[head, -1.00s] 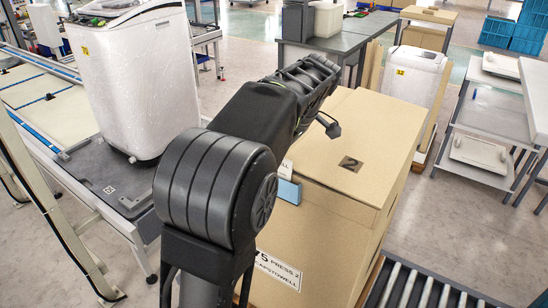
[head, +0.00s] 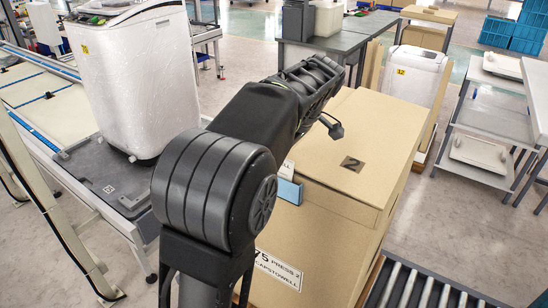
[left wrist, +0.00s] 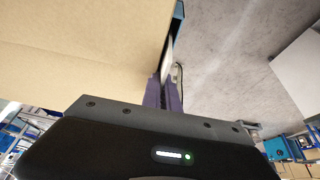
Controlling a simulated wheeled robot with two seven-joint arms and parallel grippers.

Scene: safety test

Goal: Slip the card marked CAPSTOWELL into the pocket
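A blue pocket (head: 289,191) is on the near face of a large cardboard box. A white piece (head: 287,168) with lettering ending in "LL" shows just above it, partly hidden by my arm. My left arm crosses the head view and hides its own gripper. In the left wrist view my left gripper (left wrist: 164,93) has its fingers close together, beside the box face. A thin white card (left wrist: 168,57), seen edge-on, extends from between the fingertips toward the blue pocket edge (left wrist: 178,12). Its lettering cannot be read there, nor can I tell how far it sits inside. My right gripper is not in view.
The cardboard box (head: 340,215) has a "2" on top and a label reading "PRESS 2 CAPSTOWELL" (head: 279,271) low on its face. A roller conveyor (head: 425,288) lies at front right. A wrapped white machine (head: 130,80) stands on a grey platform at left.

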